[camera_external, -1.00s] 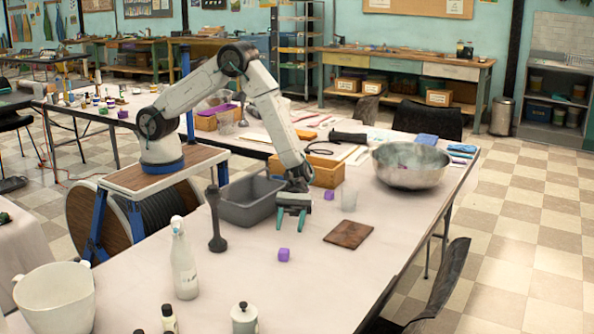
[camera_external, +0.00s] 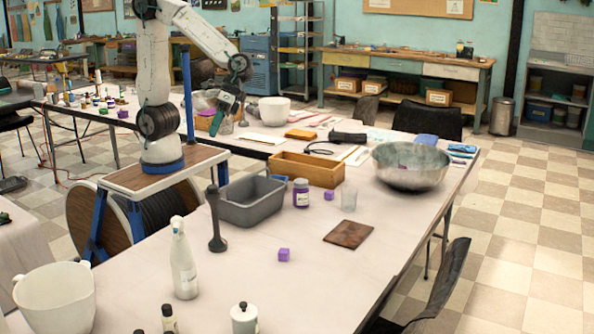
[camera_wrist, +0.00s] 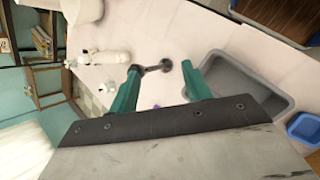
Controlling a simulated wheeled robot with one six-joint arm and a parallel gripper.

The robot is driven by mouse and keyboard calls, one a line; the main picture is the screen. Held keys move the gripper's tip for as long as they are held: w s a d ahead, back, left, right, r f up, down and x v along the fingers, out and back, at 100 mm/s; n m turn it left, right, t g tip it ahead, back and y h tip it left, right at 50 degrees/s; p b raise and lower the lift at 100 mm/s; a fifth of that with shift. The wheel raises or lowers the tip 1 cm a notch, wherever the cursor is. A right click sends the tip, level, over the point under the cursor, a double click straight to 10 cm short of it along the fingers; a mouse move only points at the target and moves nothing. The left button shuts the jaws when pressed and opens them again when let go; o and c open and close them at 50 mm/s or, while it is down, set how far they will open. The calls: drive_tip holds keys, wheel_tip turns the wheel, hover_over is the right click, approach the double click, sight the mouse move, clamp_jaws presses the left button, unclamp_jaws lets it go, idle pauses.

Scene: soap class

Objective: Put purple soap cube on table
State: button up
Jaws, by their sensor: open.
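A purple soap cube (camera_external: 284,254) lies on the white table (camera_external: 330,285) in front of the grey bin. A second purple cube (camera_external: 329,194) lies farther back, between a purple jar and a clear glass. A small purple patch shows inside the metal bowl (camera_external: 412,180); I cannot tell what it is. My gripper (camera_external: 222,112) is raised at the left, behind the grey bin, well above and away from these cubes. In the wrist view my gripper (camera_wrist: 165,82) has its teal fingers apart with nothing held. A small purple spot (camera_wrist: 156,105) shows between them, far below.
The grey bin (camera_external: 279,207), wooden box (camera_external: 333,174), purple jar (camera_external: 301,194), dark pestle (camera_external: 214,232) and white bottle (camera_external: 184,270) stand on the table. A brown board (camera_external: 348,234) lies at the right. The table between the cube and the board is clear.

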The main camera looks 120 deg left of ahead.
drive_tip(key=s+a+r+m+t+y, duration=0.1)
drive_tip(key=s+a+m+y, duration=0.2)
drive_tip(key=s, duration=0.6)
drive_tip(key=s+a+r+m+t+y, duration=0.1)
drive_tip(key=s+a+m+y, duration=0.3)
drive_tip(key=s, duration=0.6)
drive_tip(key=shift+a+r, duration=0.45)
drive_tip(key=shift+a, duration=0.3)
